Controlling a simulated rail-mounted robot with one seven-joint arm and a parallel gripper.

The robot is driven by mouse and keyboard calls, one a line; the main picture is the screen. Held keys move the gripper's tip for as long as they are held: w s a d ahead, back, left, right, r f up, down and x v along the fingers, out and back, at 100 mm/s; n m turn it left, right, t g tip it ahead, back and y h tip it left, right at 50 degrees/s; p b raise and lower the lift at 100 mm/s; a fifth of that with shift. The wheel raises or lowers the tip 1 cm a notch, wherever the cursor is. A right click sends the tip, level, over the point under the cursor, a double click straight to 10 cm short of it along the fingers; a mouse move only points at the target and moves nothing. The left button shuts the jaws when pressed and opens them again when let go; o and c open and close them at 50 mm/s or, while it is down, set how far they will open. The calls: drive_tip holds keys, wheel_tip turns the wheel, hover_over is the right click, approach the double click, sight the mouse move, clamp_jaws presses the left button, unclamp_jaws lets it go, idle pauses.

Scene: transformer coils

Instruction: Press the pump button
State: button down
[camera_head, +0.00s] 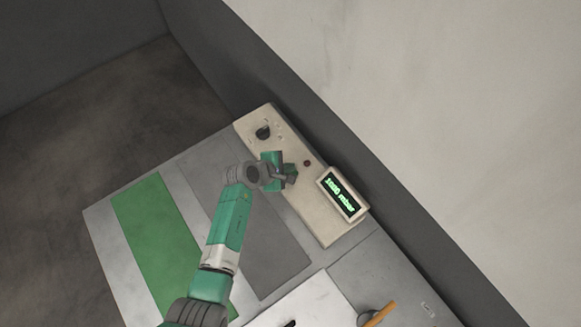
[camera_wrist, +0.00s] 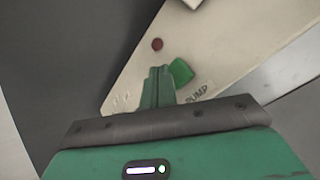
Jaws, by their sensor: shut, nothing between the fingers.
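The green pump button (camera_wrist: 181,71) shows in the wrist view on a beige control panel (camera_wrist: 233,45), beside the printed word PUMP. My gripper (camera_wrist: 160,70) is shut and empty, and its fingertips appear just left of the button. I cannot tell whether the fingertips touch the panel. In the head view my gripper (camera_head: 290,173) is over the middle of the panel (camera_head: 321,222), and the arm and gripper hide the button there.
A small dark red round light or button (camera_head: 307,163) is close to the gripper. A black knob (camera_head: 263,132) is at the panel's upper end. A lit display (camera_head: 341,193) reads about 1000 mbar. Green (camera_head: 158,240) and grey mats lie on the table. A wall stands behind.

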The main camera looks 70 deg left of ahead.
drive_tip(key=shift+f, duration=0.45)
drive_tip(key=shift+f+b, duration=0.55)
idle(0.7)
drive_tip(key=shift+r, duration=0.1)
drive_tip(key=shift+r+p, duration=0.9)
drive_tip(key=shift+p, duration=0.15)
wheel_tip(320, 180, up, 6)
drive_tip(key=p, duration=0.6)
